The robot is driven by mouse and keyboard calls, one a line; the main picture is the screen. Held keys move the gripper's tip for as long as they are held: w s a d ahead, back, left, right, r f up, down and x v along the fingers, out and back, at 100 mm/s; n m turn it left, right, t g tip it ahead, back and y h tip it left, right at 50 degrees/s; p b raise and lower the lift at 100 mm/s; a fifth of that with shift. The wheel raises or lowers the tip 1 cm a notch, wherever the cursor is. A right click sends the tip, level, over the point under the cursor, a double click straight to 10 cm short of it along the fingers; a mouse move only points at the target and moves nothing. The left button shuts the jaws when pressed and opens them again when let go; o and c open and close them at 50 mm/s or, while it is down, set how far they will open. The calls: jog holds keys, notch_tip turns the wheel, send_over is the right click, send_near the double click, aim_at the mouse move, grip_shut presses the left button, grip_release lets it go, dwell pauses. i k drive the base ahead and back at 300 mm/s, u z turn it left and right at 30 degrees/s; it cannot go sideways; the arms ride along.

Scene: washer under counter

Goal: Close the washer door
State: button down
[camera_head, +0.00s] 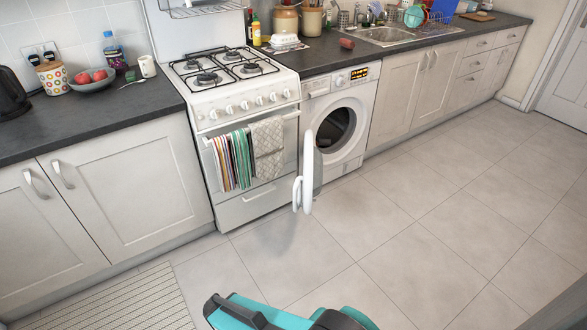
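The white washer (361,92) stands under the counter, just right of the stove. Its round door (308,172) is open and swung well out into the room, seen nearly edge-on. A white loop-shaped handle (297,194) shows at the door's left side. The dark drum opening (335,130) is exposed, partly hidden by the door. Teal and black parts of my own body show at the bottom edge, well apart from the door. My gripper's fingers are not in view.
A white stove (232,105) with towels on its rail (267,145) stands left of the washer. Cabinets (400,98) line the right side. A striped mat (120,304) lies at lower left. The tiled floor (400,230) in front and to the right is clear.

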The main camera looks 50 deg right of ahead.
aim_at(306, 193)
jog(key=z, duration=0.05)
jog(key=i, duration=1)
jog(key=u, duration=0.1)
jog(key=k, duration=0.95)
jog(key=z, duration=0.15)
jog(key=i, duration=0.65)
jog(key=u, duration=0.05)
